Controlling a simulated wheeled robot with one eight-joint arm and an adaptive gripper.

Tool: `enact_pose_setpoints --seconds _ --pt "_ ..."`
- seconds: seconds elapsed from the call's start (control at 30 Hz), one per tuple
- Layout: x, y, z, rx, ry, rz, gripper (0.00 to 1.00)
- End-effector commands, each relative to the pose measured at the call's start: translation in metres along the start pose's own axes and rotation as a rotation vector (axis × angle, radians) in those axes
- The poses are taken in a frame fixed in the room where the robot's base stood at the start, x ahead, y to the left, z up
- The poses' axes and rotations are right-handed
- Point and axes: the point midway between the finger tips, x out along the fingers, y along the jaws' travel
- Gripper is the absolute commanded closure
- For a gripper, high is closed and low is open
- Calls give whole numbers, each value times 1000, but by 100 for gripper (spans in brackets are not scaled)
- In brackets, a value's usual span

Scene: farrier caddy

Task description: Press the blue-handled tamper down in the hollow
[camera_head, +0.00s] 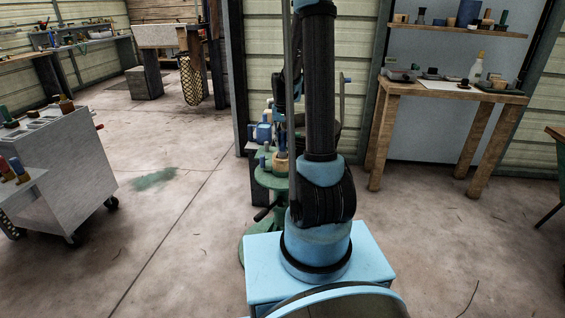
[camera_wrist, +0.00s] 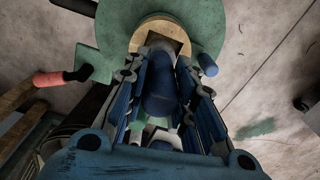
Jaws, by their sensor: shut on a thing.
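In the wrist view, my gripper (camera_wrist: 165,62) is shut on the dark blue handle of the tamper (camera_wrist: 158,92), which lies between its two fingers. Beyond the fingertips is a round pale wooden block (camera_wrist: 152,28) with a dark, square-looking hollow (camera_wrist: 168,40). The block sits on a round green stand (camera_wrist: 208,25). The tamper's lower end is hidden, so I cannot tell whether it is inside the hollow. In the head view, my arm hides most of the work, and the green stand (camera_head: 268,182) shows at its left.
A small blue cylinder (camera_wrist: 207,64) stands close to the right finger. A salmon-coloured grip (camera_wrist: 50,78) juts out at the left of the stand. A grey cart (camera_head: 55,165) stands left, and a wooden table (camera_head: 450,92) with small items stands back right. Open concrete floor lies between.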

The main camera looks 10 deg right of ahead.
Motion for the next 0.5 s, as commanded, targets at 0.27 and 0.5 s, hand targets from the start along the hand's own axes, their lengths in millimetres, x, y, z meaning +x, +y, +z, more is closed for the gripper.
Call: enact_pose_setpoints --seconds 0.27,0.5 --pt "5 0 0 0 0 0 100" --pt "8 0 0 0 0 0 100"
